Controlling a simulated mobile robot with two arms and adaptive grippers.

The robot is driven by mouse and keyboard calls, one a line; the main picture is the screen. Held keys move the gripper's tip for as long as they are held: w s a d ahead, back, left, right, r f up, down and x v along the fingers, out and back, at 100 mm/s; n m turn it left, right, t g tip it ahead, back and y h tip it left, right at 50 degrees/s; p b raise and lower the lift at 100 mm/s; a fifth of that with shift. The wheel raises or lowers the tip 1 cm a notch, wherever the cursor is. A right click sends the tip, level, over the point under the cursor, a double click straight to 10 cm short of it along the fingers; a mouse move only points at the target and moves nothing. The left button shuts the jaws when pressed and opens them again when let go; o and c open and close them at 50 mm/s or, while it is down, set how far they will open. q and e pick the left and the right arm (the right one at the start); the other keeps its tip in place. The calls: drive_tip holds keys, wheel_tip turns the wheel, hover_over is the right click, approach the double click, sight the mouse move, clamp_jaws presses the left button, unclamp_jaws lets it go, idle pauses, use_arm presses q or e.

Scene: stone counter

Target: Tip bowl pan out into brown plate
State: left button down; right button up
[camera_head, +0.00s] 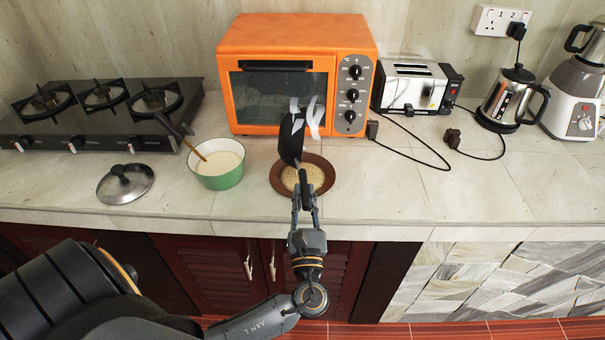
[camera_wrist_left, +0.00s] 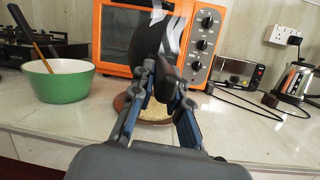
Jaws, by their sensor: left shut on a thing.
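The black pan (camera_head: 290,145) is held up on edge, steeply tilted, above the brown plate (camera_head: 327,179). My left gripper (camera_head: 305,196) is shut on the pan's dark handle, in front of the plate. White strips (camera_head: 314,118) show at the pan's upper right side; whether they lie in it or on it I cannot tell. The plate holds a pale, grainy layer. In the left wrist view the pan (camera_wrist_left: 143,45) rises beyond the gripper (camera_wrist_left: 165,80), and the plate is partly hidden behind the fingers. My right gripper is not in view.
An orange oven (camera_head: 275,95) stands close behind the plate. A green pot (camera_head: 219,180) with a wooden-handled utensil and a lid (camera_head: 125,184) are to the left. A toaster (camera_head: 412,87), kettle (camera_head: 508,98) and cords are to the right. The front right counter is clear.

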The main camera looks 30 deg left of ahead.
use_arm(q)
drive_tip(key=shift+w+d+m, duration=0.1)
drive_tip(key=shift+d+m, duration=0.1)
drive_tip(key=shift+m, duration=0.2)
drive_tip(key=a+n+b, duration=0.1)
drive_tip(key=n, duration=0.1)
drive_tip(key=s+a+n+g+b, duration=0.1)
drive_tip(key=n, duration=0.1)
drive_tip(key=s+a+n+y+b, duration=0.1)
drive_tip(key=n, duration=0.1)
drive_tip(key=shift+s+a+r, duration=0.1)
drive_tip(key=shift+a+r, duration=0.05)
drive_tip(key=shift+a, duration=0.15)
drive_tip(key=s+a+r+n+g+p, duration=0.1)
drive_tip(key=s+a+r+n+g, duration=0.1)
drive_tip(key=a+n, duration=0.4)
drive_tip(key=s+a+r+n+g+h+p, duration=0.1)
drive_tip(key=s+a+n, duration=0.4)
drive_tip(key=n, duration=0.5)
drive_tip(key=shift+a+r+g+p, duration=0.55)
drive_tip(key=shift+a+g+p, duration=0.05)
drive_tip(key=shift+p, duration=0.15)
drive_tip(key=shift+s+d, duration=0.15)
